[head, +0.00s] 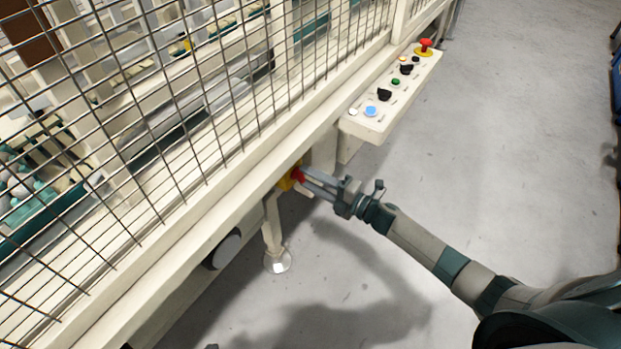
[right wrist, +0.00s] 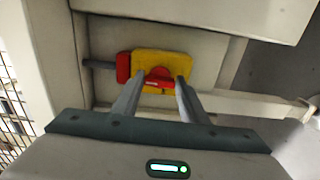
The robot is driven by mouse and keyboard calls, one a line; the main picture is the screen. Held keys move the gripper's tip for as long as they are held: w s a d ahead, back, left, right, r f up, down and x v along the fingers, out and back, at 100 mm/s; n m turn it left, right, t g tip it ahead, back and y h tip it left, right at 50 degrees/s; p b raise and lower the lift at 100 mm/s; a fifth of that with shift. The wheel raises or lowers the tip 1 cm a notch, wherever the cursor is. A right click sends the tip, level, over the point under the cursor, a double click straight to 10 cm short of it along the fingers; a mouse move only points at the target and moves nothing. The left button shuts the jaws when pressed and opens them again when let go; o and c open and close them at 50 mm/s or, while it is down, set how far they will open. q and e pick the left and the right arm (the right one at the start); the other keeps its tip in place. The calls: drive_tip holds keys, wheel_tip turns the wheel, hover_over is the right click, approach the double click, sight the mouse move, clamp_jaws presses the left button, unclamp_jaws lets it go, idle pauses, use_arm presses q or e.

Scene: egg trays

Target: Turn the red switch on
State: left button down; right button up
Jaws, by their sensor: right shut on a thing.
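The red switch (head: 298,175) sits on a yellow plate (head: 286,183) on the side of the machine frame, below the caged part. In the right wrist view the red switch knob (right wrist: 160,77) shows on its yellow plate (right wrist: 148,61), with a red piece (right wrist: 123,67) at the plate's left. My right gripper (head: 306,181) reaches in from the right. Its fingers are on either side of the knob, shut on it, as the right wrist view (right wrist: 157,85) also shows. The fingers partly cover the plate. My left gripper is not in view.
A control panel (head: 355,128) with several buttons and a red emergency knob (head: 425,44) juts out from the machine, up and right of the switch. A wire mesh cage (head: 190,130) fills the left. The grey floor (head: 510,150) at the right is clear.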

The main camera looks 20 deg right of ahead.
drive_tip(key=o, duration=1)
drive_tip(key=shift+o, duration=0.2)
drive_tip(key=shift+s+d, duration=0.1)
drive_tip(key=v, duration=1.7)
drive_tip(key=shift+d+f, duration=0.1)
